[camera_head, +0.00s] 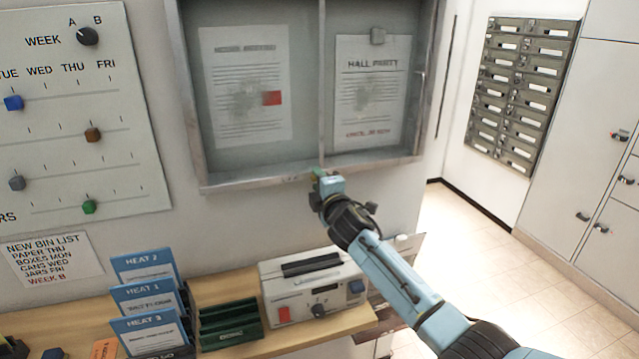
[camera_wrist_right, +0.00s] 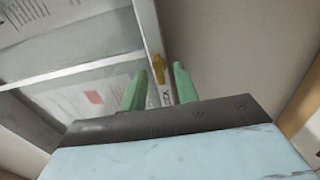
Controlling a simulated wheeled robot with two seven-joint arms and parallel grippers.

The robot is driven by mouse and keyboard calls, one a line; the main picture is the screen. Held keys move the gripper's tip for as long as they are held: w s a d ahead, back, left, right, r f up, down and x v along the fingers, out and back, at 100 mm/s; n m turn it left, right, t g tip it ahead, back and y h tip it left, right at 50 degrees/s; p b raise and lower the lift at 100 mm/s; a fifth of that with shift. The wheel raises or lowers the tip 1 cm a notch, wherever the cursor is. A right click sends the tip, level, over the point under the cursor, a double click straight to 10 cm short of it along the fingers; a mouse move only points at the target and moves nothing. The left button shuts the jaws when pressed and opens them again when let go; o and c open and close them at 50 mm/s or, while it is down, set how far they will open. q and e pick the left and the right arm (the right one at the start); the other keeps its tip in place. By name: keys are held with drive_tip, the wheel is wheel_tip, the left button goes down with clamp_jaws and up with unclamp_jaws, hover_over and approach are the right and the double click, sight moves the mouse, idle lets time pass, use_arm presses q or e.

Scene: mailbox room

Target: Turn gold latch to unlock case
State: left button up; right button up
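The glass-fronted notice case (camera_head: 262,182) hangs on the wall, with two papers behind its panes. Its lower frame also shows in the right wrist view (camera_wrist_right: 70,71). In the head view I cannot make out the latch; my right gripper covers that spot. My right gripper (camera_head: 320,174) is at the case's lower edge. In the wrist view its green fingers (camera_wrist_right: 158,88) are apart, with the latch in line with the gap between them; contact is not clear. My left gripper is not in view.
Below the case, a shelf (camera_head: 245,348) holds a pale box with knobs (camera_head: 315,287), a green tray (camera_head: 230,322) and blue HEAT booklets (camera_head: 145,300). A week chart (camera_head: 75,130) hangs at left. Mailboxes (camera_head: 522,90) and open floor are at right.

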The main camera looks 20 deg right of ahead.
drive_tip(key=shift+s, duration=0.1)
drive_tip(key=s, duration=1.3)
drive_tip(key=shift+d, duration=0.25)
drive_tip(key=shift+s, duration=0.15)
